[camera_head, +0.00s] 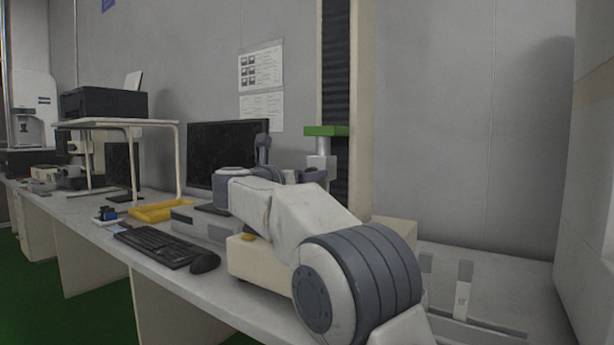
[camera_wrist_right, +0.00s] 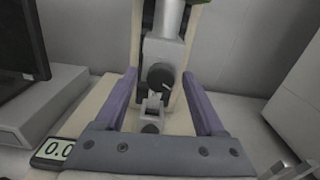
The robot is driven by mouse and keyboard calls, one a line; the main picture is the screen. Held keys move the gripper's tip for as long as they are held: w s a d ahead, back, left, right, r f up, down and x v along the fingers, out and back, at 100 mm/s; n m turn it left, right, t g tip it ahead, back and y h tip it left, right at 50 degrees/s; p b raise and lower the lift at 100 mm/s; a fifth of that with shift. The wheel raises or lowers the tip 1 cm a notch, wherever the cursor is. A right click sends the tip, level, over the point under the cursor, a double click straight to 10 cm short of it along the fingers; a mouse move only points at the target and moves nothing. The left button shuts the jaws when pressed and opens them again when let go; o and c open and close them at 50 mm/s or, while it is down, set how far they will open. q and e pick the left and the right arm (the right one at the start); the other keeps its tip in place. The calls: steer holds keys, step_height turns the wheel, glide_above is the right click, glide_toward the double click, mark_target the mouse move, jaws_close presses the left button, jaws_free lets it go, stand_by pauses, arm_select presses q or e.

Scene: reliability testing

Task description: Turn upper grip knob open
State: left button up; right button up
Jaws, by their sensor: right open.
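The upper grip knob (camera_wrist_right: 160,76) is a dark round knob with a light mark, on the grey upper grip (camera_wrist_right: 165,50) in the right wrist view. My right gripper (camera_wrist_right: 160,98) is open. Its two purple fingers stand either side of the grip, apart from the knob, which shows between and beyond them. A smaller lower grip (camera_wrist_right: 152,108) with a dark knob sits below. In the head view the grip's grey cylinder (camera_head: 322,146) hangs under a green crosshead (camera_head: 326,131); my right arm hides the knob. My left gripper is not in view.
The tester's base has a display reading 0.0 (camera_wrist_right: 53,150). A monitor (camera_head: 226,150), keyboard (camera_head: 155,245), mouse (camera_head: 205,262) and yellow tray (camera_head: 160,211) are on the bench to the left. A wall is behind; a large pale cabinet (camera_head: 592,190) stands at right.

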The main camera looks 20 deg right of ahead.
jaws_close()
steer(key=shift+n, duration=0.3)
steer(key=shift+f+n+p, duration=0.1)
steer(key=shift+n+p, duration=11)
steer(key=shift+n, duration=0.6)
